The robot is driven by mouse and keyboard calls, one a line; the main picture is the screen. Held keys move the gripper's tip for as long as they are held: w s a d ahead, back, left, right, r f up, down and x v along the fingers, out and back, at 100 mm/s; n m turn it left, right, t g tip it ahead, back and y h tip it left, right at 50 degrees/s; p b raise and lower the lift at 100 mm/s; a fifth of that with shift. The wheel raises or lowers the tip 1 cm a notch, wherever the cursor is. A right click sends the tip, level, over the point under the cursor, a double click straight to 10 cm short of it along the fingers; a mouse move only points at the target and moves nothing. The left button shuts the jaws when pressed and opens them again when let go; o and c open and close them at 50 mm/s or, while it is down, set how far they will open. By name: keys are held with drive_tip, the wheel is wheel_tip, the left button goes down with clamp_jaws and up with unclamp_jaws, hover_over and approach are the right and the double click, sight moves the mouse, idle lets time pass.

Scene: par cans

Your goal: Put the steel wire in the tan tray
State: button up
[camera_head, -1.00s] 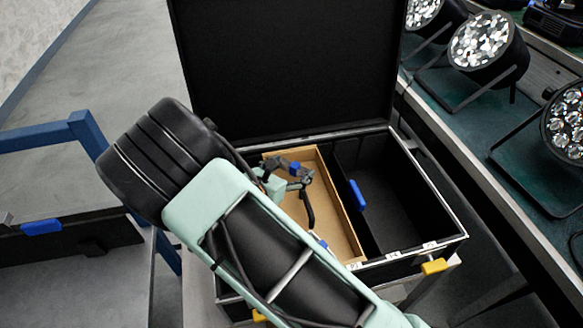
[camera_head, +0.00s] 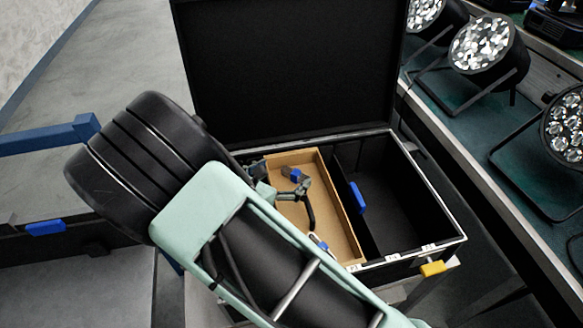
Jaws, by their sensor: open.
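The tan tray (camera_head: 342,222) lies in the left part of an open black case, with its bare floor and right wall in view. My gripper (camera_head: 300,187) is over the tray's left side, small and partly behind my pale green arm. It is open. A small blue piece (camera_head: 296,175) shows at the gripper; I cannot tell what it belongs to. A small blue and silver item (camera_head: 319,243) shows at the tray's near end, beside my arm. I cannot make out the steel wire for certain.
The black case (camera_head: 440,200) has its lid raised at the back. Its right compartment (camera_head: 390,200) looks empty, with a blue tab on the divider. Stage lights (camera_head: 482,45) stand on a bench at right. A blue-framed cart (camera_head: 50,138) is at left.

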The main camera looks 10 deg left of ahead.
drive_tip(key=v, duration=0.6)
drive_tip(key=shift+s, duration=0.35)
drive_tip(key=shift+w+r, duration=0.1)
drive_tip(key=shift+r, duration=0.05)
